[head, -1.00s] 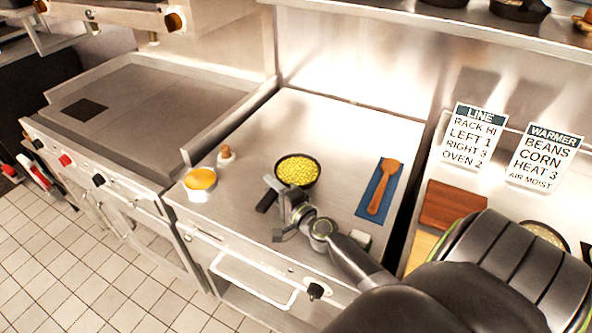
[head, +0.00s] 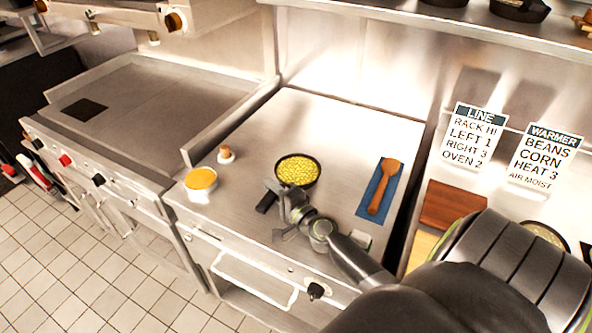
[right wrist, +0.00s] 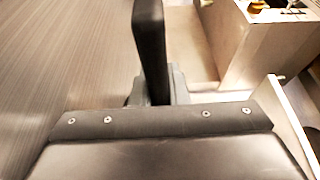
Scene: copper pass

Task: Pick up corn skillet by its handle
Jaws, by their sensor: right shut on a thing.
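The corn skillet (head: 298,170) is a small dark pan full of yellow corn, flat on the steel counter in the head view. Its dark handle (head: 265,202) points toward the front left. My right gripper (head: 279,196) is at the handle, shut on it. In the right wrist view the dark handle (right wrist: 150,45) stands up between the jaws, whose tips are hidden. I cannot tell whether the pan is clear of the counter. My left gripper is not in view.
A white tub with orange contents (head: 200,186) and a small wooden-topped shaker (head: 226,154) stand left of the skillet. A wooden spoon (head: 383,186) lies on a blue cloth (head: 368,205) to the right. A flat griddle (head: 140,95) is further left.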

